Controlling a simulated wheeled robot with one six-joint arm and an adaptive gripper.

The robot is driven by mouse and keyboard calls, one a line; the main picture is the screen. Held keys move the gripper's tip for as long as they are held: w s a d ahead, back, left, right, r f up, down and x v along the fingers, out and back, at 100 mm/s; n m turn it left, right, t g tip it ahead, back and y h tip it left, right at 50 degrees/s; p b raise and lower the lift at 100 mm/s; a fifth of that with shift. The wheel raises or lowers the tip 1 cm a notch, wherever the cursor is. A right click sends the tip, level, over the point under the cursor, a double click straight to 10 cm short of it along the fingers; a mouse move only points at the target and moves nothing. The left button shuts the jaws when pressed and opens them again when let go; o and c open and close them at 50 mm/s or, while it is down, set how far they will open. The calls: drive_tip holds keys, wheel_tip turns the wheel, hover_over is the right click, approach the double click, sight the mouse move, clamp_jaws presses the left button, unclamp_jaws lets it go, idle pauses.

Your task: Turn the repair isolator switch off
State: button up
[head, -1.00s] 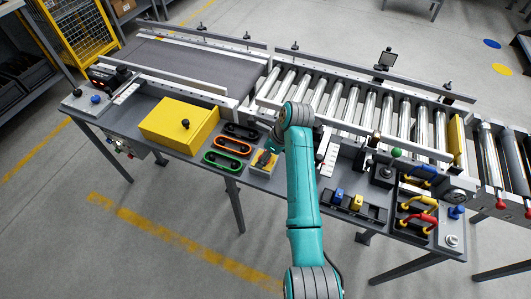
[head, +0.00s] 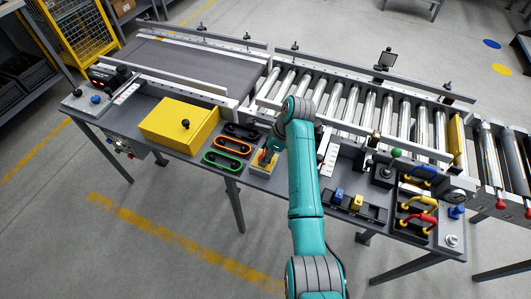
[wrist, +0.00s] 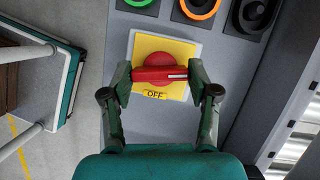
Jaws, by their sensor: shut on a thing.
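The isolator switch is a red rotary knob with a bar handle (wrist: 150,74) on a yellow plate (wrist: 183,49). An OFF label (wrist: 155,95) is below the handle in the wrist view. The handle lies crosswise there, with its white mark toward the right. My gripper (wrist: 160,80) is shut on the handle, one fingertip at each end. In the head view the yellow plate (head: 258,167) is small, at the bench's front edge, and my arm partly hides it.
Green, orange and black oval handles (head: 228,146) lie just left of the switch, beside a yellow box (head: 178,122). A roller conveyor (head: 350,105) runs behind. Blue and yellow switches (head: 347,200) and coloured loop handles (head: 418,210) stand to the right.

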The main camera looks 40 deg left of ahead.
drive_tip(key=n+g+h, duration=0.1)
drive_tip(key=n, duration=0.2)
drive_tip(key=n+g+h, duration=0.1)
drive_tip(key=n, duration=0.3)
drive_tip(key=shift+w+a, duration=0.1)
drive_tip(key=n+h, duration=0.1)
drive_tip(key=n, duration=0.3)
drive_tip(key=shift+a+g, duration=0.1)
drive_tip(key=shift+g, duration=0.2)
drive_tip(key=shift+n+h, duration=1)
drive_tip(key=shift+n, duration=1)
drive_tip(key=shift+f, duration=0.1)
drive_tip(key=o, duration=1.2)
drive_tip(key=shift+c, duration=0.2)
